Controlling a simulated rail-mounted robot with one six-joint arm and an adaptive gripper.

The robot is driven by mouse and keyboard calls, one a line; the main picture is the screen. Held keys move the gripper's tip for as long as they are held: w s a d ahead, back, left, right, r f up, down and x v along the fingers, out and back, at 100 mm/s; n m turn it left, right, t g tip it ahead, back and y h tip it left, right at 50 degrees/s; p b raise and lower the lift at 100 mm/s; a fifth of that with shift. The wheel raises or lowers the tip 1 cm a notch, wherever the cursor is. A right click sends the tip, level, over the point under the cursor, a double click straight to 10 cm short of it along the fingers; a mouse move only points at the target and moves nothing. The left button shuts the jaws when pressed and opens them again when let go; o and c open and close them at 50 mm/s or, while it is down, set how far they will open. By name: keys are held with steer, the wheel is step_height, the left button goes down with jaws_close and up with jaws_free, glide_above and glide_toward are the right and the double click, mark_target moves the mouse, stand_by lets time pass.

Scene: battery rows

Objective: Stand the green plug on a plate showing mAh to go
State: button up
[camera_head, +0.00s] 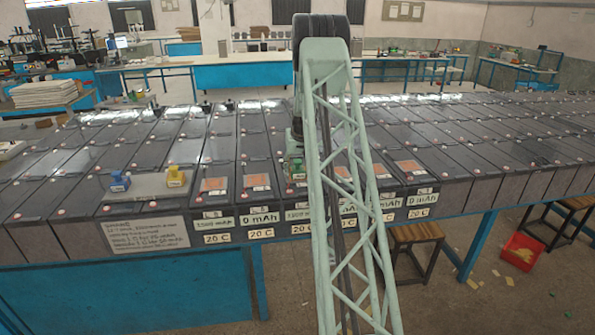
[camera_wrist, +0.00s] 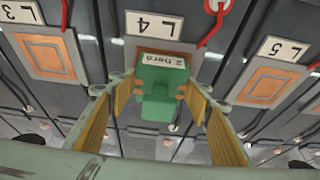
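In the wrist view the green plug (camera_wrist: 158,100) is between the two yellow-padded fingers of my gripper (camera_wrist: 160,88), which look shut on its sides. It overlaps the orange plate marked L4 (camera_wrist: 163,54); whether it touches the plate I cannot tell. Plates L3 (camera_wrist: 48,55) and L5 (camera_wrist: 264,84) lie empty on either side. In the head view the green plug (camera_head: 296,170) is partly hidden by my arm, above the third plate from the left. The second display (camera_head: 260,219) and one at the right (camera_head: 424,199) read 0 mAh. The leftmost display (camera_head: 220,223) shows a longer mAh figure; one is hidden.
A blue plug (camera_head: 120,182) and a yellow plug (camera_head: 176,176) stand on a grey board (camera_head: 148,188) at the left. A text sign (camera_head: 146,235) hangs at the front. Battery rows fill the surface. Red cables (camera_wrist: 215,22) lie near the plates.

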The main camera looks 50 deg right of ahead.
steer(key=shift+o, duration=1)
steer(key=shift+r, duration=0.25)
steer(key=shift+r, duration=0.15)
steer(key=v, duration=1.1)
steer(key=shift+s+a+r, duration=0.15)
steer(key=shift+a+r, duration=0.05)
steer(key=shift+r, duration=0.05)
